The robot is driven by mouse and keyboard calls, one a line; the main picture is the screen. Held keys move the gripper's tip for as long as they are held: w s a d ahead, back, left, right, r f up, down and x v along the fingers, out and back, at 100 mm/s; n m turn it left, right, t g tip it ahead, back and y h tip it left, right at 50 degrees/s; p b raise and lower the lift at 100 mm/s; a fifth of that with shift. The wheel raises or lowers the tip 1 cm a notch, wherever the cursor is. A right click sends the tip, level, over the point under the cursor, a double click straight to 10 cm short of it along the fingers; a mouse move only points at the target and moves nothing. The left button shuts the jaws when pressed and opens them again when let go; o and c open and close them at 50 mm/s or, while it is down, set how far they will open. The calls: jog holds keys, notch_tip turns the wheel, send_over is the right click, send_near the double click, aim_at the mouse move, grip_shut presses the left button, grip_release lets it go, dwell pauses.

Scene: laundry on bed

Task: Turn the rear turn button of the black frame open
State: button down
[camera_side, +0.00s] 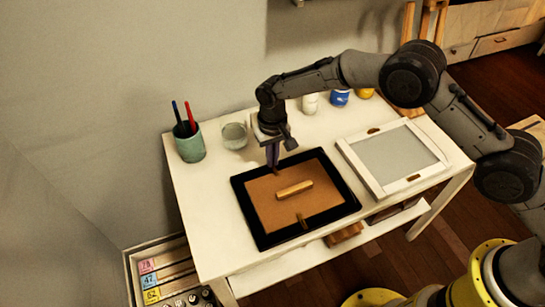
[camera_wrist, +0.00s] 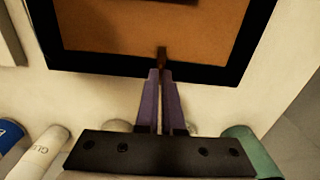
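The black frame (camera_side: 247,219) lies on the white table with its brown backing (camera_side: 268,205) facing up. The rear turn button (camera_side: 277,173) is a small brown tab at the frame's far edge; in the wrist view it (camera_wrist: 162,52) points across the rim onto the backing. A similar front turn button (camera_side: 301,220) sits at the near edge. My gripper (camera_side: 273,164) points down at the rear button. In the wrist view its purple fingers (camera_wrist: 161,73) are close together, with a narrow gap, around the button's outer end. Whether they press on it is unclear.
A gold-coloured bar (camera_side: 294,190) lies on the backing. A white frame (camera_side: 350,155) lies to the right. A green pen cup (camera_side: 190,145), a glass jar (camera_side: 235,136), and white (camera_side: 310,104), blue (camera_side: 340,97) and yellow (camera_side: 365,93) containers stand along the back.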

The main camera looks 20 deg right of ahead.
jog(key=shift+r, duration=0.1)
jog(key=n, duration=0.4)
jog(key=shift+n, duration=0.4)
jog(key=n, duration=0.4)
jog(key=shift+n, duration=0.3)
jog(key=n, duration=0.4)
jog(key=shift+n, duration=2.1)
jog(key=c, duration=1)
grip_release()
jog(key=shift+c, duration=0.2)
